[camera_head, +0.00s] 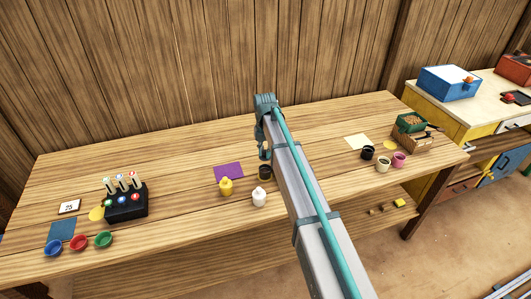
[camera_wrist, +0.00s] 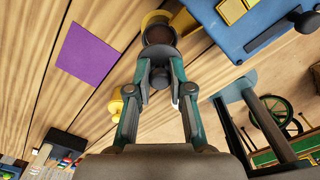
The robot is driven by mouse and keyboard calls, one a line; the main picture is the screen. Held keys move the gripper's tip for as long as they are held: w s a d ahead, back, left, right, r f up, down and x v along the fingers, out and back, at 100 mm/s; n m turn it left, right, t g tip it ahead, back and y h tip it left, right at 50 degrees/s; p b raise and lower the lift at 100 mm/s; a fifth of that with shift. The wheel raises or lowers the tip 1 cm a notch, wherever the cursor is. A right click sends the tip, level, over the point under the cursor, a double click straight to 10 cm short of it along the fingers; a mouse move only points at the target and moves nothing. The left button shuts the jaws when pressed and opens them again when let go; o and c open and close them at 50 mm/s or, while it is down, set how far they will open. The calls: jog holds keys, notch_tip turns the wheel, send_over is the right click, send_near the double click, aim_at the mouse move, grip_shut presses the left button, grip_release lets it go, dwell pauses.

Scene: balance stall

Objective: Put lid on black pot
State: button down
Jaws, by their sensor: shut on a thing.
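My gripper (camera_wrist: 160,68) is shut on a dark round knob (camera_wrist: 160,77), apparently that of a grey lid (camera_wrist: 166,51) seen just past the fingertips. In the wrist view the lid overlaps the near edge of a dark pot (camera_wrist: 158,33) with a brown inside; I cannot tell whether they touch. In the head view my gripper (camera_head: 264,151) is above a dark pot (camera_head: 265,173) beside the purple sheet, and the lid is not clear there. Another small black pot (camera_head: 367,153) stands on the right part of the table.
A purple sheet (camera_head: 228,172), a yellow bottle (camera_head: 225,187) and a white bottle (camera_head: 259,198) are close by. Cream (camera_head: 383,165) and pink (camera_head: 399,160) pots stand at the right. A black block with pegs (camera_head: 126,204) and coloured bowls (camera_head: 80,244) are at the left. The table's back is clear.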

aim_at(265, 159)
jog(key=shift+f+b, duration=1)
jog(key=shift+f, duration=1.1)
jog(key=shift+f+b, duration=0.3)
jog(key=shift+f, duration=0.55)
jog(key=shift+f+p, duration=0.15)
jog(key=shift+p, duration=0.15)
dwell(0.4)
jog(key=shift+c, duration=2.4)
grip_release()
jog(key=shift+r+p, duration=1.75)
jog(key=shift+r, duration=1.75)
